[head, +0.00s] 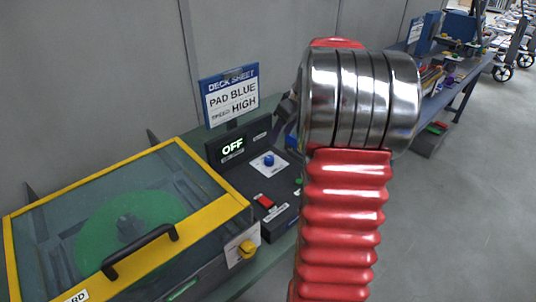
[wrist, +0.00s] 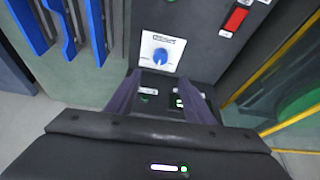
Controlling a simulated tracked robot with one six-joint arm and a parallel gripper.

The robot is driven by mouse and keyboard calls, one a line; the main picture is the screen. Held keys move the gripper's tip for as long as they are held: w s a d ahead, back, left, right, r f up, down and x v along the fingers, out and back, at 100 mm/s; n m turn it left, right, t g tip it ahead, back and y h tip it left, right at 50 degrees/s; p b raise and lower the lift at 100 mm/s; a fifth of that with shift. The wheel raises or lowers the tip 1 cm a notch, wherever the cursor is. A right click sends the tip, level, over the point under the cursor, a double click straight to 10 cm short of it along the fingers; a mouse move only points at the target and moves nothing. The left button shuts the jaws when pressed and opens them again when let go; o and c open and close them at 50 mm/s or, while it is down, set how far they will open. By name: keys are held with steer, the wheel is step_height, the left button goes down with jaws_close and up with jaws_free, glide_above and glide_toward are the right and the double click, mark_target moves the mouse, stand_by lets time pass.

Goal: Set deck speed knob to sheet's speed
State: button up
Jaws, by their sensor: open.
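The deck sheet (head: 231,96) stands behind the machine in the head view and reads PAD BLUE, SPEED HIGH. The deck's display (head: 233,148) reads OFF. The blue speed knob (head: 269,160) sits on a white plate on the dark control panel. In the wrist view the knob (wrist: 160,55) is ahead of my gripper (wrist: 160,88), just beyond the fingertips. My gripper is open, its two dark fingers apart with nothing between them. In the head view my arm hides most of the gripper. The marks around the knob are too small to read.
A red switch (head: 264,201) sits on the panel near the knob. A yellow-framed clear cover (head: 130,215) with a black handle is closed over a green disc, left of the panel. A loaded bench (head: 465,60) stands farther back.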

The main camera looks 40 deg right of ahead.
mark_target(269, 158)
steer(key=shift+f, duration=0.1)
steer(key=x, duration=1.3)
steer(key=shift+w+a+f, duration=0.1)
steer(key=shift+f, duration=0.2)
steer(key=shift+c, duration=0.2)
steer(key=c, duration=1)
steer(key=shift+m, duration=0.5)
steer(key=shift+a+m+h, duration=0.1)
steer(key=shift+m+h, duration=0.45)
steer(key=shift+m, duration=0.75)
steer(key=shift+a+m+h, duration=0.1)
steer(key=shift+m+h, duration=0.45)
steer(key=shift+m, duration=0.75)
steer(key=shift+w+a+m+g+h, duration=0.1)
steer(key=shift+m+g+h, duration=0.35)
steer(key=shift+m, duration=0.95)
steer(key=shift+m+g+h, duration=0.45)
steer(key=shift+m, duration=0.95)
